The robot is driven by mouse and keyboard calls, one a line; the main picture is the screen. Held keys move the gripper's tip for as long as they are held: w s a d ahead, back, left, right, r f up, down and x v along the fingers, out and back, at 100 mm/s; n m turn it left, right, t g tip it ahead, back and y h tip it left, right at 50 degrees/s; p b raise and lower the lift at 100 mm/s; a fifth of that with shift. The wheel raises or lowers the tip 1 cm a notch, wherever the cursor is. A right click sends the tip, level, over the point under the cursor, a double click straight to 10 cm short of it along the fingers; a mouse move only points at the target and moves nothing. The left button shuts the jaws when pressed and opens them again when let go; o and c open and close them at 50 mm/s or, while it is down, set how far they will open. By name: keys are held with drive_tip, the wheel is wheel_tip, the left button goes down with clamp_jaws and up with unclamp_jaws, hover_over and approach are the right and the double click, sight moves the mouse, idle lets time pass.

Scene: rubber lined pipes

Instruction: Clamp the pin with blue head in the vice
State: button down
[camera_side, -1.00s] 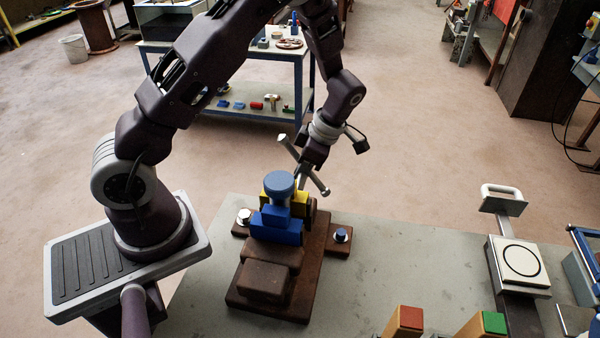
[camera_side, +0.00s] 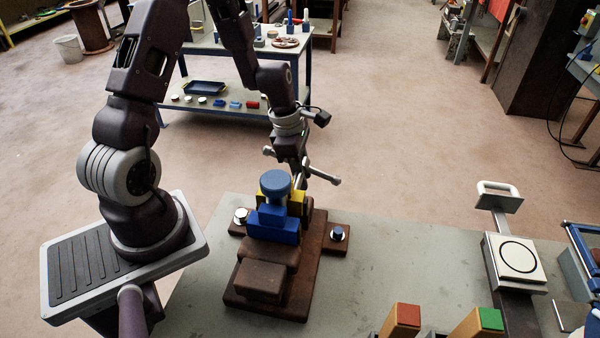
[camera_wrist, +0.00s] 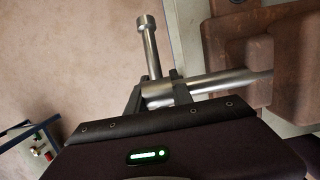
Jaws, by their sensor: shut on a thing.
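The pin with the blue head (camera_side: 276,182) stands upright between the blue jaw (camera_side: 272,232) and the yellow jaw (camera_side: 297,203) of the brown vice (camera_side: 262,280). Whether both jaws touch it I cannot tell. My gripper (camera_side: 301,178) is at the far end of the vice, shut on the vice's metal handle where the crossbar (camera_side: 324,176) meets the screw. In the wrist view, my gripper's fingers (camera_wrist: 158,92) close around this junction. The crossbar (camera_wrist: 150,45) sticks out one way, and the screw (camera_wrist: 228,82) runs right into the brown vice body (camera_wrist: 290,60). The pin is outside the wrist view.
The vice is on a grey table (camera_side: 400,240), with a bolt (camera_side: 339,233) on its right flange. Red-topped (camera_side: 408,314) and green-topped (camera_side: 490,318) blocks stand at the front. A white square device (camera_side: 517,262) is at the right. The table right of the vice is mostly clear.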

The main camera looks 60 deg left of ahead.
drive_tip(key=shift+w+d+r+t+h, duration=0.1)
drive_tip(key=shift+w+t+h, duration=0.05)
drive_tip(key=shift+t+h, duration=0.45)
drive_tip(key=shift+w+d+t+h, duration=0.1)
drive_tip(key=shift+w+t+h, duration=0.05)
drive_tip(key=shift+t+h, duration=0.4)
drive_tip(key=c, duration=1.1)
unclamp_jaws()
